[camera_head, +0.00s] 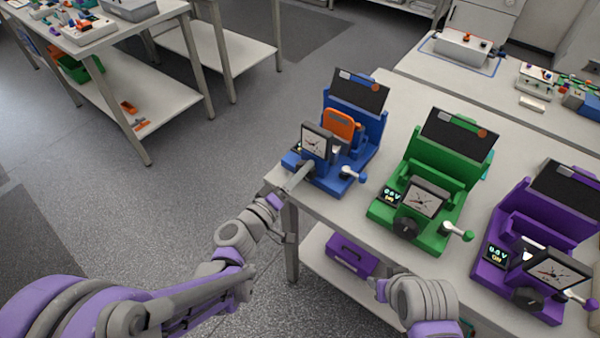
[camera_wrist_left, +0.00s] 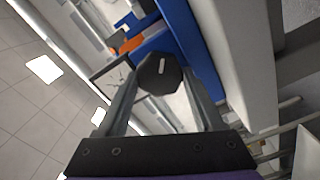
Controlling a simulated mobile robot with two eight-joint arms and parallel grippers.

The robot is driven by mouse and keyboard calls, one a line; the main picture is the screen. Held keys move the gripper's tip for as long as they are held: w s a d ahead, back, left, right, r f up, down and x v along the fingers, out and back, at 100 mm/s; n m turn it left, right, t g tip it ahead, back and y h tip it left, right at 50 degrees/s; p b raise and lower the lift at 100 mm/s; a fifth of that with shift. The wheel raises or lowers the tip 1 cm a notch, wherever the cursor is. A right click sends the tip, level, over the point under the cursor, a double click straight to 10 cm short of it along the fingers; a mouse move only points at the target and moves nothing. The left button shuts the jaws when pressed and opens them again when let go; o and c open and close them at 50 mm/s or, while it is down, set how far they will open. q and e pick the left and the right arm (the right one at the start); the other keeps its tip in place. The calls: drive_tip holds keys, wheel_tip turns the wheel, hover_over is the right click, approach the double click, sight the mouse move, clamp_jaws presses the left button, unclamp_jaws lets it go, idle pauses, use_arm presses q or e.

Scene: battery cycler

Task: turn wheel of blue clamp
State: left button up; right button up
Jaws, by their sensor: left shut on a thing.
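The blue clamp (camera_head: 368,128) stands at the left end of the table and holds an orange piece (camera_head: 339,124). My left gripper (camera_head: 303,174) reaches the clamp's front from the lower left. In the left wrist view its two fingers are shut on the black faceted wheel (camera_wrist_left: 159,76), one on each side. A white mark shows on the wheel's face.
A green clamp (camera_head: 450,150) and a purple clamp (camera_head: 556,215) stand to the right on the same table (camera_head: 395,105). A purple box (camera_head: 350,255) is on the shelf below.

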use_arm(q)
drive_tip(key=m, duration=0.5)
drive_tip(key=shift+r+m, duration=0.1)
drive_tip(key=shift+m, duration=0.2)
drive_tip(key=shift+p, duration=0.3)
drive_tip(key=o, duration=1.4)
drive_tip(key=shift+c, duration=0.2)
drive_tip(key=shift+s, duration=0.15)
drive_tip(key=v, duration=1)
drive_tip(key=shift+s+a+b, duration=0.2)
drive_tip(key=shift+s+b, duration=0.05)
drive_tip(key=shift+b, duration=0.1)
